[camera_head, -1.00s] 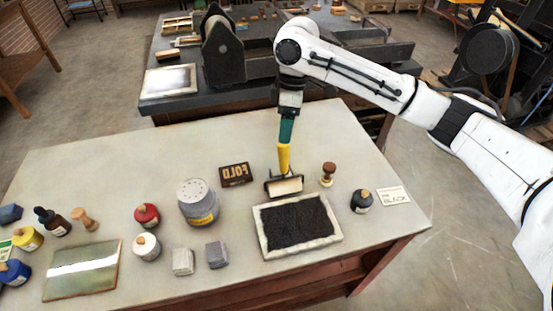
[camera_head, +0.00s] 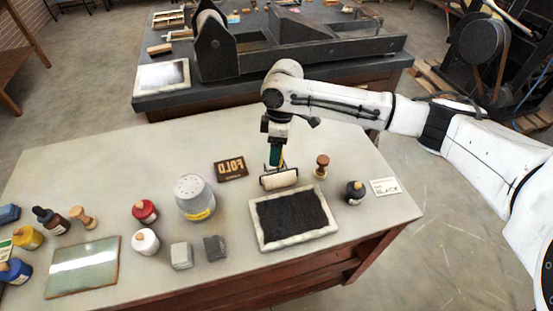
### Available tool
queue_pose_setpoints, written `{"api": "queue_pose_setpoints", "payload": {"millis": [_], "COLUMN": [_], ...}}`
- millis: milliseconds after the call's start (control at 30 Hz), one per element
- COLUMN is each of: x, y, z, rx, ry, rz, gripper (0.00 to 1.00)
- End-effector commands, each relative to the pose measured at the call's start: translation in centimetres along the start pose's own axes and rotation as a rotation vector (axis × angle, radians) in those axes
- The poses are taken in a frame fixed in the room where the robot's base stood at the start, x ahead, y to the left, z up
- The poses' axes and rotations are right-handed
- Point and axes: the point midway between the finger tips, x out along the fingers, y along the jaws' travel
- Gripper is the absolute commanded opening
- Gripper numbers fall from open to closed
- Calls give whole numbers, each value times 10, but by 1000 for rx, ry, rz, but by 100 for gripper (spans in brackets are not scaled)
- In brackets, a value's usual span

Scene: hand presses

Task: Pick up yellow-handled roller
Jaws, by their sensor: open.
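The roller (camera_head: 279,178) has a pale cylinder in a dark frame and stands just behind the black ink slab (camera_head: 291,217) on the near table. Its handle points up toward my gripper (camera_head: 275,156), and almost none of the yellow shows. My gripper is open, pointing down from above at the handle, low over the roller. The teal part shows at the fingers. Whether the fingers are on both sides of the handle is hidden from this angle.
A wooden stamp (camera_head: 321,166) stands close right of the roller. The FOLD block (camera_head: 231,169) lies to its left. The back right tabletop is clear.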

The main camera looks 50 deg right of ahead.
Motion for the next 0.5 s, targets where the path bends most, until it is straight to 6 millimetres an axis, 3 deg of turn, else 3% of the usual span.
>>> {"api": "queue_pose_setpoints", "payload": {"millis": [67, 500], "x": [0, -1], "y": [0, 0], "z": [0, 0], "rx": [0, 0], "ry": [0, 0], "rz": [0, 0], "gripper": [64, 22]}}
